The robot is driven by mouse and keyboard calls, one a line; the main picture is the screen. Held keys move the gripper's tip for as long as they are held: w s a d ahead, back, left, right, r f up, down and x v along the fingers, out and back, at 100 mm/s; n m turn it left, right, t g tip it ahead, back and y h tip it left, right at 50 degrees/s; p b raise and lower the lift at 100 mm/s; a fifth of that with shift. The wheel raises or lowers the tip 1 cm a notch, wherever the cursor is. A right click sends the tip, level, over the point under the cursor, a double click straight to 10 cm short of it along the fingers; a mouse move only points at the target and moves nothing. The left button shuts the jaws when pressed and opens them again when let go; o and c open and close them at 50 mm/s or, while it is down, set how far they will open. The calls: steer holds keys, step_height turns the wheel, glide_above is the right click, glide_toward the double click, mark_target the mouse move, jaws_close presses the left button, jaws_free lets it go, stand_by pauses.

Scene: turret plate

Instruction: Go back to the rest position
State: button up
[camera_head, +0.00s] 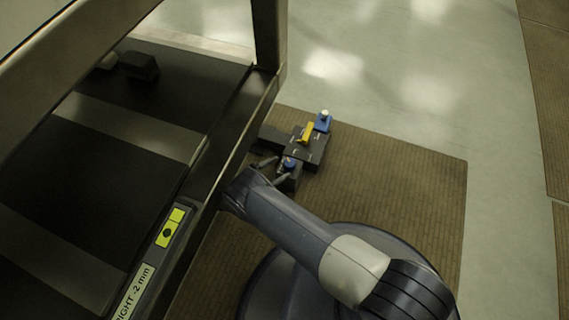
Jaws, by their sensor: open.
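My arm reaches from the lower right toward the middle of the view. My gripper (276,166) is small and partly hidden at its end, with its dark fingers apart. It is beside a small blue part (289,163) on a dark block; I cannot tell whether they touch. Just beyond is a dark plate (315,149) with a yellow piece (307,132) on it. A blue block with a whitish top (323,123) stands at its far end.
A dark metal frame (228,130) with shelves fills the left side, close to my arm. A yellow-green label (170,228) is on its rail. A brown mat (400,180) lies under the plate's area. Open pale floor (430,80) lies beyond and to the right.

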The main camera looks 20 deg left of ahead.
mark_target(294, 160)
steer(key=shift+s, duration=0.1)
steer(key=x, duration=0.7)
steer(key=shift+f+b, duration=0.15)
steer(key=shift+b, duration=0.2)
steer(key=shift+w+d, duration=0.15)
steer(key=shift+w, duration=0.05)
steer(key=shift+n+t+y, duration=0.5)
steer(key=shift+n+y, duration=0.1)
steer(key=shift+m, duration=0.3)
